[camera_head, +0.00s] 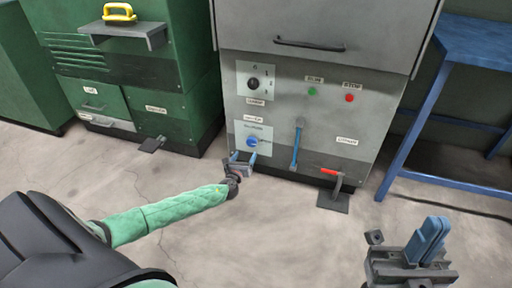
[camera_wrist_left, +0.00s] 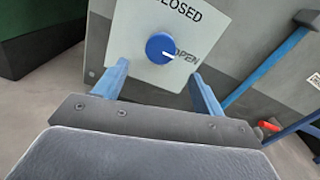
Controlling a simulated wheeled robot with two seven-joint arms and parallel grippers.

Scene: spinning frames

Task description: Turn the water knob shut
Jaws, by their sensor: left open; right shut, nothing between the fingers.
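The blue water knob (camera_head: 252,141) sits on a white plate (camera_head: 263,131) low on the left of the grey machine's front. In the left wrist view the round knob (camera_wrist_left: 161,47) has a white pointer line directed right, at the word OPEN; CLOSED is printed above it. My left gripper (camera_head: 243,158) is open just in front of the knob. In the left wrist view its blue fingers (camera_wrist_left: 155,82) stand apart to either side below the knob, with no contact visible. My right gripper (camera_head: 432,240) is shut and empty at the lower right, far from the knob.
The grey machine (camera_head: 390,120) also carries a black dial (camera_head: 254,84), green (camera_head: 312,91) and red (camera_head: 349,98) buttons, a blue lever (camera_head: 296,148) and a red-handled pedal (camera_head: 333,188). A green cabinet (camera_head: 180,90) stands left, a blue table (camera_head: 470,45) right. The floor in front is clear.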

